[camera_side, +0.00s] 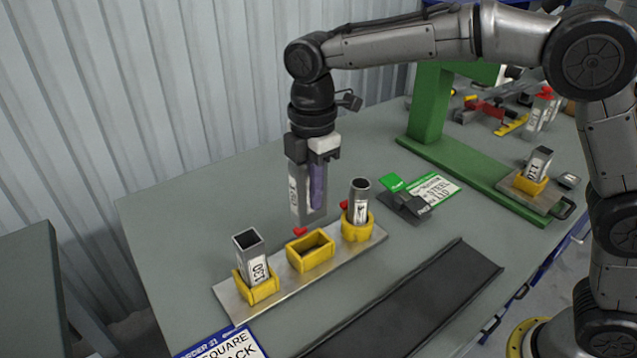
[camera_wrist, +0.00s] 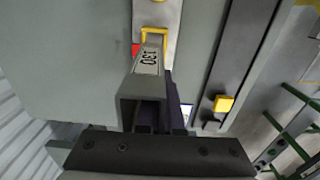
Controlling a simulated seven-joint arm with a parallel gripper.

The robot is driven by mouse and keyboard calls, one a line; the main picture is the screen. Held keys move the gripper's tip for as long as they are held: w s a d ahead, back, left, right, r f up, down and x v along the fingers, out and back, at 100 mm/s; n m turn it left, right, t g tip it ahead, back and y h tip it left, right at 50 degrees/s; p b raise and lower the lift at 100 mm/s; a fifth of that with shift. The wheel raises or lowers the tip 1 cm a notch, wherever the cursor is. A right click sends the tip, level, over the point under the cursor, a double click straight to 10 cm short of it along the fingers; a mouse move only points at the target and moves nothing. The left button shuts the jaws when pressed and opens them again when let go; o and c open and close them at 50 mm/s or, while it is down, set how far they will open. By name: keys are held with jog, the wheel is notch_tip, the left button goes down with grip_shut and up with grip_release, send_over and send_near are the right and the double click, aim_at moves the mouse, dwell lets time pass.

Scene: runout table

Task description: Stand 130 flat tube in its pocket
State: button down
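My gripper (camera_side: 316,178) is shut on a grey flat tube (camera_side: 301,205), held upright with its label facing the side camera. In the wrist view the tube (camera_wrist: 146,85) reads 130, and its open end faces the camera. The empty yellow rectangular pocket (camera_side: 299,264) is in the middle of a metal plate (camera_side: 228,299). The tube's lower end is above or just behind this pocket in the side view, apart from it. In the wrist view the tube partly covers the yellow pocket (camera_wrist: 154,31). The exact alignment cannot be told.
A square tube (camera_side: 247,245) stands in the left yellow pocket, and a round tube (camera_side: 359,200) in the right one. A dark channel (camera_side: 420,300) lies in front. Dark blocks (camera_side: 406,205) and a green stand (camera_side: 480,175) are to the right. The table left of the plate is clear.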

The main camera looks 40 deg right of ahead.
aim_at(314, 221)
jog(key=shift+f, duration=2.9)
jog(key=shift+f, duration=2.45)
jog(key=c, duration=1)
grip_release()
jog(key=shift+s+f, duration=0.1)
notch_tip(314, 221, up, 14)
jog(key=shift+r, duration=0.1)
